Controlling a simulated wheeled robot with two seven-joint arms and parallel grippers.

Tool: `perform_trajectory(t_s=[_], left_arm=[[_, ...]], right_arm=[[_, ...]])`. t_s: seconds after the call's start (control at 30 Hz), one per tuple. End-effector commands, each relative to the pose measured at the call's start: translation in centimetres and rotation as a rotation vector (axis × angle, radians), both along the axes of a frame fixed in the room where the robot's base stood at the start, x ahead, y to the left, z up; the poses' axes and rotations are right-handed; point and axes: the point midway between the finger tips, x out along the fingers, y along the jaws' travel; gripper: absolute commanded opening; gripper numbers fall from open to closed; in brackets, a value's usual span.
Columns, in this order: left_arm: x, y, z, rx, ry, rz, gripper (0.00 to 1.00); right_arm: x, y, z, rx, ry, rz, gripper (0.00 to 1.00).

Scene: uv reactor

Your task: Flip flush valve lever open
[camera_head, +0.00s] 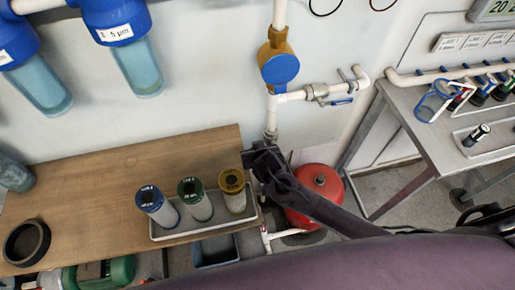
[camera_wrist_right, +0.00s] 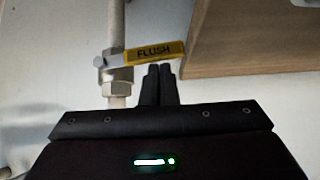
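The flush valve lever (camera_wrist_right: 154,52) is a yellow handle marked FLUSH in the right wrist view. It points right from a metal valve (camera_wrist_right: 117,74) on a vertical white pipe, roughly crosswise to the pipe. My right gripper (camera_wrist_right: 159,68) has its two fingers close together, with nothing seen between them. Its tips are just below the lever in the picture; I cannot tell whether they touch it. In the head view my right gripper (camera_head: 262,160) is beside the pipe at the bench's right end and the lever is not visible. My left gripper is not in view.
A wooden bench (camera_head: 95,185) carries a tray with three filter cartridges, close left of my right gripper. A red tank (camera_head: 318,190) stands behind my right arm. A blue-handled valve (camera_head: 340,101) is on the pipe above. A metal table (camera_head: 410,110) is at right.

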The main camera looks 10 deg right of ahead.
Motion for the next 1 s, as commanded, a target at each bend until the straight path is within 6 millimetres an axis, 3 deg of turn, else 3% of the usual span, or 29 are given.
perform_trajectory(t_s=[0.7,1.0], left_arm=[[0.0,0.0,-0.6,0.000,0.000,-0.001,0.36],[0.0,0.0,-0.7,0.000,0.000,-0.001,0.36]], right_arm=[[-0.1,0.8,-4.1,0.000,0.004,0.000,0.00],[-0.1,0.6,-5.0,-0.001,0.003,0.001,0.00]])
